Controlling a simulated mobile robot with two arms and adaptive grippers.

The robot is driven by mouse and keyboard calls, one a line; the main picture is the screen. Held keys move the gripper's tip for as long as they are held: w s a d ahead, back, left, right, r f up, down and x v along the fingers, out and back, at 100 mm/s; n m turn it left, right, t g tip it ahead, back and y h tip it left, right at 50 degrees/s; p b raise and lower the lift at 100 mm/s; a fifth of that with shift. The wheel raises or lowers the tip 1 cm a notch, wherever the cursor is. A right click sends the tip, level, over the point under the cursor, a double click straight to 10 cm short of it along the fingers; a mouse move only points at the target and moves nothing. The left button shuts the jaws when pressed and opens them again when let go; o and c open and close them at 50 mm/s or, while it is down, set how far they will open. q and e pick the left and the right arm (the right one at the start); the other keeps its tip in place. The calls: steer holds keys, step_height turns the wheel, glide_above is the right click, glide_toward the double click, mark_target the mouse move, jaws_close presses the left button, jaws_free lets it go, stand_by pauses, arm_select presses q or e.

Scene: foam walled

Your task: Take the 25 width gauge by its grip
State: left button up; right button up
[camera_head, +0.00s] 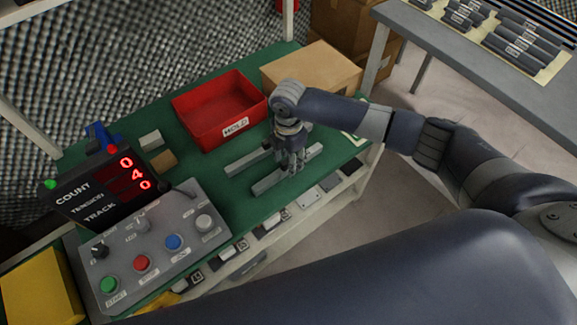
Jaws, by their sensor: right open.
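Two grey bar-shaped gauges lie on the green bench top, a rear one (245,161) and a front one (268,182). Their width marks cannot be read, so I cannot tell which is the 25 gauge. My right gripper (291,168) is open and points down over the gauges from above. Its fingers are at the front gauge and hide part of both bars. I cannot tell whether the fingers touch a gauge or stand around a grip. My left gripper is not in view.
A red bin (186,106) labelled HOLD and a cardboard box (306,72) stand behind the gripper. A counter display (98,188) and a button panel (155,251) are at the left. A grey table (440,40) with dark bars is at the upper right.

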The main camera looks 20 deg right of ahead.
step_height(320, 180, down, 2)
steer(key=shift+f, duration=0.1)
jaws_close()
stand_by(0.4)
